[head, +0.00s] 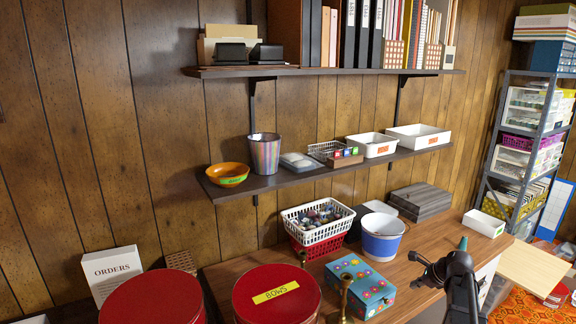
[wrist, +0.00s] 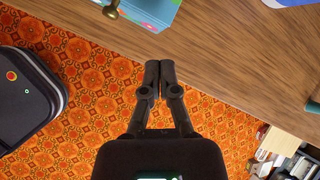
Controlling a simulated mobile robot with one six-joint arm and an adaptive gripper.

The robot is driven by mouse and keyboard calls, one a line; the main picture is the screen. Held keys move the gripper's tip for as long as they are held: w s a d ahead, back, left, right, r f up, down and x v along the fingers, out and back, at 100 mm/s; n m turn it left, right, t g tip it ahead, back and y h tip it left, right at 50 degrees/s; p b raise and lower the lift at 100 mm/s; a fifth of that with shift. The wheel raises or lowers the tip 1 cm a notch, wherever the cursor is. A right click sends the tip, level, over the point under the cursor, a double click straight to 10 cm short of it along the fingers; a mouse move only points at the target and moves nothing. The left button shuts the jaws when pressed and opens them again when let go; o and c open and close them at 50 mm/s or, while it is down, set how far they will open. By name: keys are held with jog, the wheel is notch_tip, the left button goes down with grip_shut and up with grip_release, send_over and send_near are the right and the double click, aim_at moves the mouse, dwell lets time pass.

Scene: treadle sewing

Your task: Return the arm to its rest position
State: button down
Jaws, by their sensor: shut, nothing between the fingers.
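My gripper shows in the wrist view (wrist: 160,68) with its two black fingertips together and nothing between them. It points toward the wooden desk's front edge, with orange patterned carpet beneath. In the head view my black gripper (head: 420,270) is at the right, in front of the wooden desk (head: 405,300). It appears apart from the things on the desk. The arm's lower part runs out of the bottom of the head view.
Near the desk's front stand a blue flowered box (head: 360,283), a brass spool-like post (head: 345,296) and a red BOWS tin (head: 277,297). Behind are a blue-white bucket (head: 382,246) and a white basket (head: 317,235). A metal shelf rack (head: 500,130) stands right. Carpet (wrist: 75,110) lies below.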

jog(key=s+a+n+g+h+p, duration=0.2)
jog(key=s+a+n+g, duration=0.1)
jog(key=s+a+n, duration=0.7)
jog(key=s+a+n+g+h+p, duration=0.2)
jog(key=s+a+n, duration=0.7)
jog(key=a+n, duration=0.4)
jog(key=shift+s+a+r+n+g, duration=0.3)
jog(key=shift+s+a+r+g, duration=0.15)
jog(key=shift+a, duration=0.15)
